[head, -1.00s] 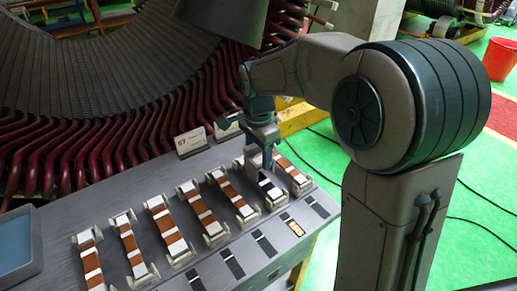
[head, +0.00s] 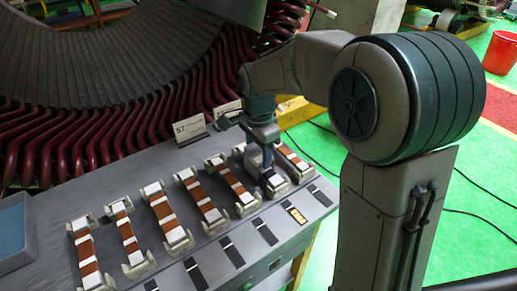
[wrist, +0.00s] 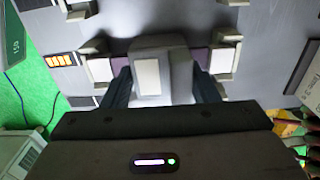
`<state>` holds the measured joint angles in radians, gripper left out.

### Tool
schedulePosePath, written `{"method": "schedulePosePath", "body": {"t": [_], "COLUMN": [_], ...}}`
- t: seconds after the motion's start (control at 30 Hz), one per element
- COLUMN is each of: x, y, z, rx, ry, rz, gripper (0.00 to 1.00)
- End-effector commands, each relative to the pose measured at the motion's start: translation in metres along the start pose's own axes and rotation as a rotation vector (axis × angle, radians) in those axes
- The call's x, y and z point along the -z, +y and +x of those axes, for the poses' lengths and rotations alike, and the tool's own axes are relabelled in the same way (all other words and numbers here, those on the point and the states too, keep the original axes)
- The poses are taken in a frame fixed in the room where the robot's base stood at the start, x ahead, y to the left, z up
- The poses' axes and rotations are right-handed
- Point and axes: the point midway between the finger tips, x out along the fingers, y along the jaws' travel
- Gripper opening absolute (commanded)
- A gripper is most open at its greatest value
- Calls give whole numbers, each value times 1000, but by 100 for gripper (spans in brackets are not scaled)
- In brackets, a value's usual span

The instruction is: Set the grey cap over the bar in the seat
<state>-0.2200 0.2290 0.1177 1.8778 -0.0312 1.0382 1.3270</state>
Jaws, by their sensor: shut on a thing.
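My gripper (head: 268,172) is shut on the grey cap, pointing down over a seat near the right end of the row. In the wrist view, my dark fingers (wrist: 163,92) stand on either side of the grey cap (wrist: 178,50), which has a pale rectangle on it. The bar (wrist: 121,66), purple-brown with white bands, shows on both sides of the cap, running across beneath it. Its pale seat (wrist: 223,59) shows at the ends. The cap's underside is hidden, so I cannot tell whether it touches the bar.
Several other seats with copper-brown bars (head: 162,208) stand in a row to the left, and one bar (head: 291,157) is close on the right. A lit orange label (head: 297,215) lies in front. Small sign cards (head: 190,132) and dark-red coils (head: 120,140) are behind.

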Motion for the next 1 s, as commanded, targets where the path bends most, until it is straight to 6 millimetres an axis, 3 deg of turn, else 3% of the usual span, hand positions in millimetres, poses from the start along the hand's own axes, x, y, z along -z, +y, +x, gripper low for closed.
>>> {"method": "schedulePosePath", "body": {"t": [0.77, 0.8, 0.87, 1.0], "x": [0, 0, 0, 0], "y": [0, 0, 0, 0], "z": [13, 12, 12, 12], "rx": [0, 1, 1, 0], "ry": [0, 0, 0, 0], "rz": [0, 0, 0, 0], "gripper": [29, 62, 79, 80]}}
